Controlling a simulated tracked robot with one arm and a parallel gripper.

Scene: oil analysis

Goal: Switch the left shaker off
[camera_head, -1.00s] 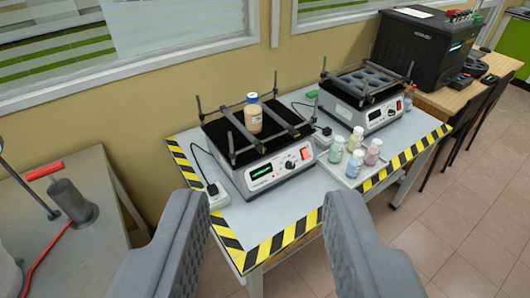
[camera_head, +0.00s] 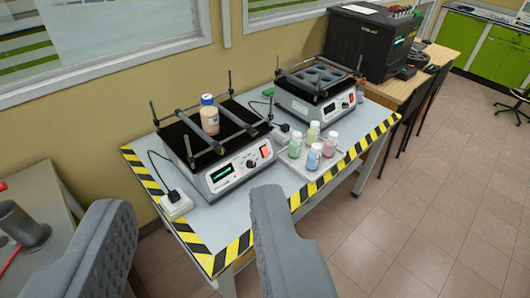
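The left shaker (camera_head: 232,174) stands on the grey table, with a black platform, clamp bars and a white front panel. Its panel has a lit green display (camera_head: 222,173), a round knob (camera_head: 250,163) and a red switch (camera_head: 266,152) at the right end. One bottle (camera_head: 209,115) with a blue cap and orange-brown contents stands upright on its platform. My gripper (camera_head: 185,245) is open and empty, with its two grey fingers wide apart in the foreground. It is in front of the table, apart from the shaker.
A second shaker (camera_head: 315,92) stands behind to the right. A tray (camera_head: 298,164) of several capped bottles sits close to the left shaker's right side. A power socket block (camera_head: 177,206) is at its left. The table edge (camera_head: 232,252) has yellow-black tape. Floor at right is clear.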

